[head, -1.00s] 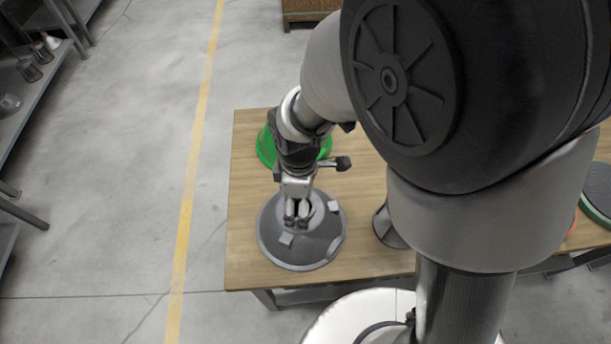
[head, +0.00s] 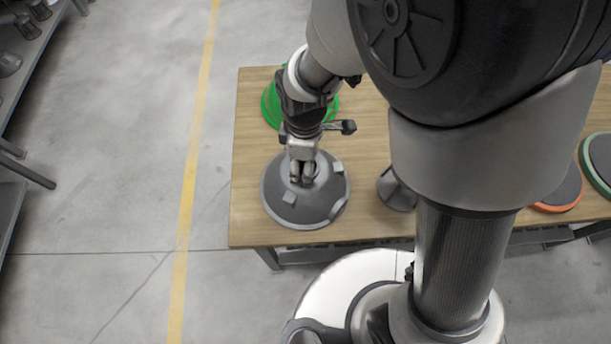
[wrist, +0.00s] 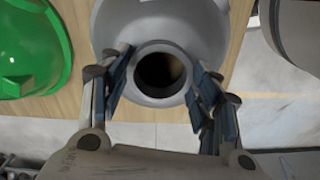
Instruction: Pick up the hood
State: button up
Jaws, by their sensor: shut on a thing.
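The hood (head: 322,197) is a grey dome with small light tabs, near the front left corner of the wooden table. My gripper (head: 302,178) points down at its top from above. In the wrist view, the hood (wrist: 205,30) shows a round, open neck with a dark hole. The fingers of my gripper (wrist: 160,72) stand on either side of this neck and are shut on it. The hood looks upright on or very close to the table; I cannot tell if there is a gap beneath it.
A green hood (head: 270,105) stands just behind, partly hidden by my arm; it also shows in the wrist view (wrist: 30,50). A smaller grey cone-shaped hood (head: 397,192) is close on the right. Orange-rimmed (head: 560,200) and green-rimmed (head: 590,160) discs lie farther right. Open floor is left.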

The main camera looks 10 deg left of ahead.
jog(key=c, duration=0.8)
jog(key=shift+r, duration=0.1)
